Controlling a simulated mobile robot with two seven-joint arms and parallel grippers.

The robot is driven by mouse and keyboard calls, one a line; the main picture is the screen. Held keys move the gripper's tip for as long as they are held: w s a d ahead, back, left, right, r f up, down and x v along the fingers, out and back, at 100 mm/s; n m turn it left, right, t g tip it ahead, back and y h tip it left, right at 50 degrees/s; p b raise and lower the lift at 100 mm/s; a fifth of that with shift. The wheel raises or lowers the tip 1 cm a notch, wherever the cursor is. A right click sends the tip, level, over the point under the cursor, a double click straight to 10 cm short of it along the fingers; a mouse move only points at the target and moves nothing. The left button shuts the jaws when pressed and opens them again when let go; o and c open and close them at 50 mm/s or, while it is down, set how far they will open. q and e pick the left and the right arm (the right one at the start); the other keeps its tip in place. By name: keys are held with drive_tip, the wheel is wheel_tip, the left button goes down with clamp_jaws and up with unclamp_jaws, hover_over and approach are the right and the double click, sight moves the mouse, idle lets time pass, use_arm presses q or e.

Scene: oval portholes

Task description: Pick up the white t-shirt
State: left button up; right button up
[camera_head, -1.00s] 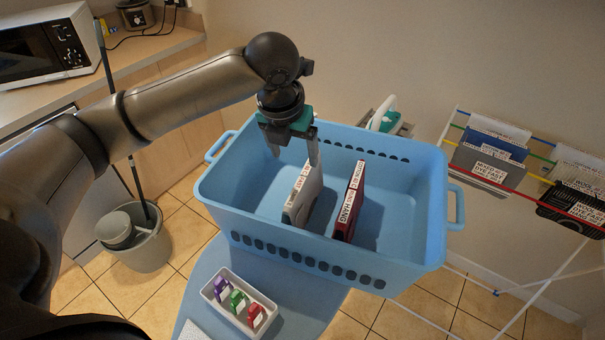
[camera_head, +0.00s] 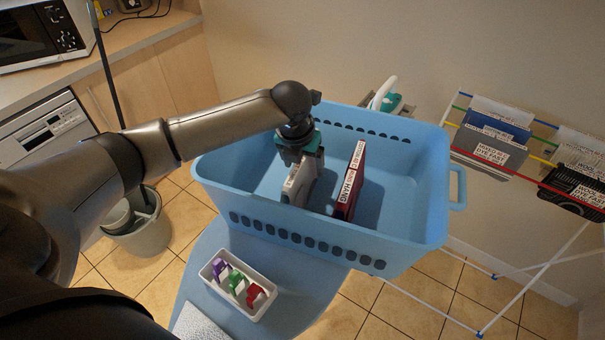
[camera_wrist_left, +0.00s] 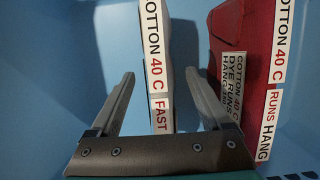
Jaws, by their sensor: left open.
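The white t-shirt (camera_head: 300,186) is a folded upright piece standing in the blue basket (camera_head: 225,198), with a label strip along its top edge. In the left wrist view its label (camera_wrist_left: 155,62) reads "COTTON 40 C FAST". My left gripper (camera_head: 302,163) is down inside the basket, right over the white t-shirt. In the left wrist view the open left gripper (camera_wrist_left: 160,78) has one finger on each side of the label, with gaps to both. In the head view the fingertips are largely hidden. My right gripper is not in view.
A dark red folded garment (camera_head: 351,182) stands just right of the white one; its labels include "DYE RUNS HANG". A small white tray (camera_head: 256,311) with coloured clips is before the basket. An iron (camera_head: 383,95) stands behind. A drying rack (camera_head: 497,152) with folded cloths is at right.

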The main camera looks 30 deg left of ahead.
use_arm(q)
drive_tip(key=shift+x, duration=1)
drive_tip(key=shift+r, duration=0.1)
clamp_jaws()
